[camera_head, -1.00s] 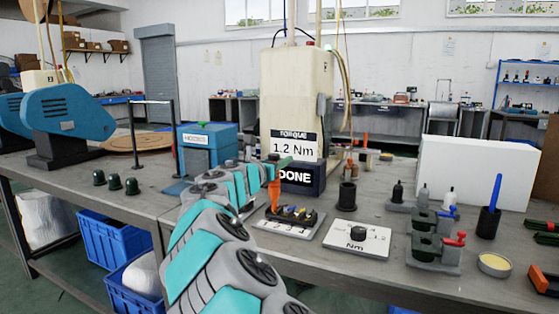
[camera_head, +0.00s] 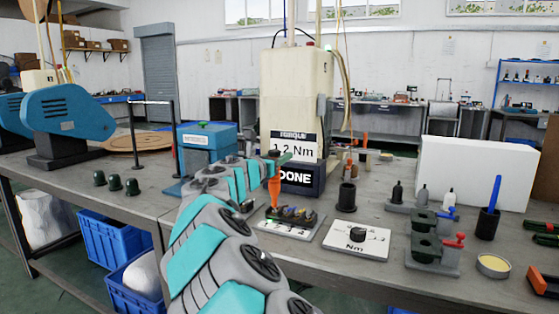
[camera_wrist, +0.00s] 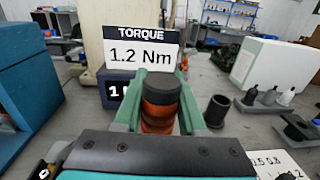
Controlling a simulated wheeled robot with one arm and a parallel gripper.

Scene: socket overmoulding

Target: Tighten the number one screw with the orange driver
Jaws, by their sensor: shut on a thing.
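My gripper (camera_head: 279,160) is shut on the orange driver (camera_head: 274,190), which stands upright with its tip pointing down. In the wrist view the driver's dark cap and orange grip (camera_wrist: 158,112) sit between the two green fingers of my gripper (camera_wrist: 160,85). The driver is over the back left part of a small plate holding a dark socket part with several screws (camera_head: 291,214). The driver's tip and the screw numbers are too small or hidden to tell, so contact with a screw is unclear.
To the right are a black cup (camera_head: 347,197), an Nm dial plate (camera_head: 357,240) and green fixtures (camera_head: 434,240). A blue box (camera_head: 208,143) is left.

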